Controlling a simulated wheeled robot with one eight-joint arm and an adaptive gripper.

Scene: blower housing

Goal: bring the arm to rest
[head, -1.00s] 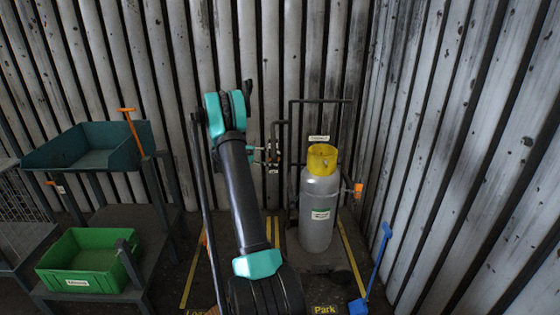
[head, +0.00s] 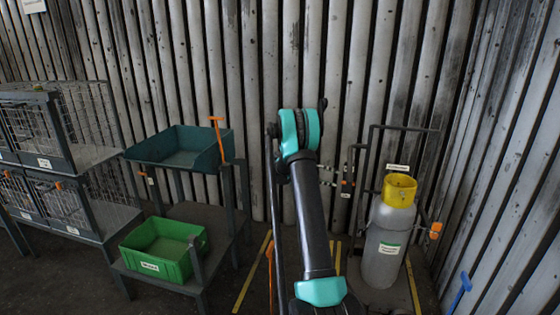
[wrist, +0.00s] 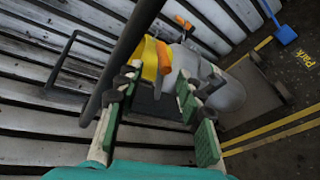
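My arm rises in the middle of the head view, with a black link and teal joints. My gripper shows in the wrist view (wrist: 160,82). Its two fingers with green pads stand apart, with nothing held between them. A grey gas cylinder (head: 384,245) with a yellow collar (head: 399,190) stands upright to the right of my arm in the head view. In the wrist view the cylinder (wrist: 226,92) lies beyond the fingers, and I cannot tell the gap. In the head view my arm hides the gripper.
A dark pipe frame (head: 405,128) stands by the cylinder. On the left are a teal tray (head: 180,148) on a stand, a green bin (head: 165,250) and wire cages (head: 85,115). A blue-handled tool (head: 461,290) is at lower right. Corrugated walls close the back and right.

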